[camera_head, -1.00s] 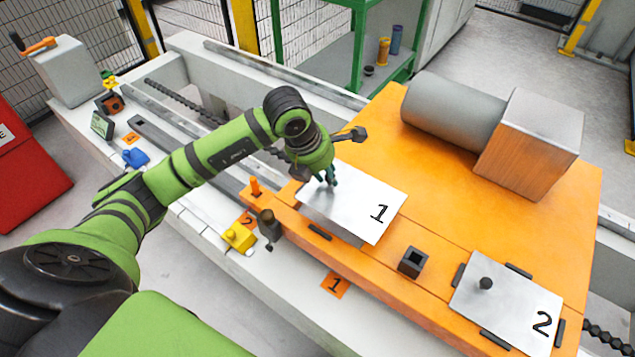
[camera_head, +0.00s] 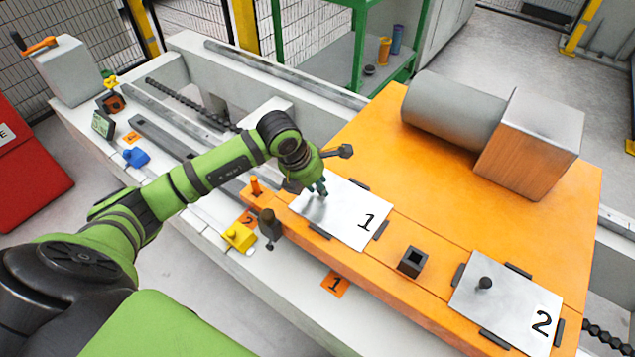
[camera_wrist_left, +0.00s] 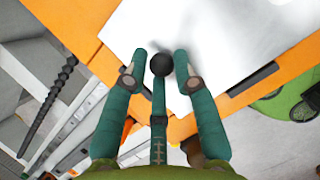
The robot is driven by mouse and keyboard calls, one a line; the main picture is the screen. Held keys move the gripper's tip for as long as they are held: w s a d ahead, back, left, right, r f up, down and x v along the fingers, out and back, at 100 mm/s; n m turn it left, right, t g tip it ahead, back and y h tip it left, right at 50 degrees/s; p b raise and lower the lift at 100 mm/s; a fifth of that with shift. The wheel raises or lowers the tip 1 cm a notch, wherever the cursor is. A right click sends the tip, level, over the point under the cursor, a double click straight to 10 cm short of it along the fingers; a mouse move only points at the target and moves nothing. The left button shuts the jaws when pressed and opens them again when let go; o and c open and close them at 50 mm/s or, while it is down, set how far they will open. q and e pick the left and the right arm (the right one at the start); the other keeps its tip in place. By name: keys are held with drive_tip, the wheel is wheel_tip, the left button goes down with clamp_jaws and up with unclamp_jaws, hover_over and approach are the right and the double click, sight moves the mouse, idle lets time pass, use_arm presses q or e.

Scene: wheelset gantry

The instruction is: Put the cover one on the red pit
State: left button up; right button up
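Cover one (camera_head: 345,217) is a silvery plate marked 1. It lies flat on the orange deck, with black edge strips around it; in the left wrist view its pale surface (camera_wrist_left: 230,40) fills the top. My left gripper (camera_head: 320,187) is low over its left part. In the left wrist view, the green fingers of my left gripper (camera_wrist_left: 160,62) stand either side of the cover's dark round knob (camera_wrist_left: 161,64), with small gaps showing. My right gripper is out of view.
Cover two (camera_head: 505,305), with a dark knob, lies at the front right of the orange deck (camera_head: 430,180). A black square socket (camera_head: 412,262) stands between the covers. A grey cylinder (camera_head: 455,110) and box (camera_head: 530,140) occupy the back.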

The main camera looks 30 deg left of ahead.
use_arm(q)
drive_tip(key=shift+o, duration=0.8)
drive_tip(key=shift+r, duration=0.15)
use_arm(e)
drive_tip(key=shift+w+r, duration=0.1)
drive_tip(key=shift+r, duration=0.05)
use_arm(q)
drive_tip(key=v, duration=1.2)
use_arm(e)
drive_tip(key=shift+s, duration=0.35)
use_arm(q)
drive_tip(key=shift+s, duration=0.1)
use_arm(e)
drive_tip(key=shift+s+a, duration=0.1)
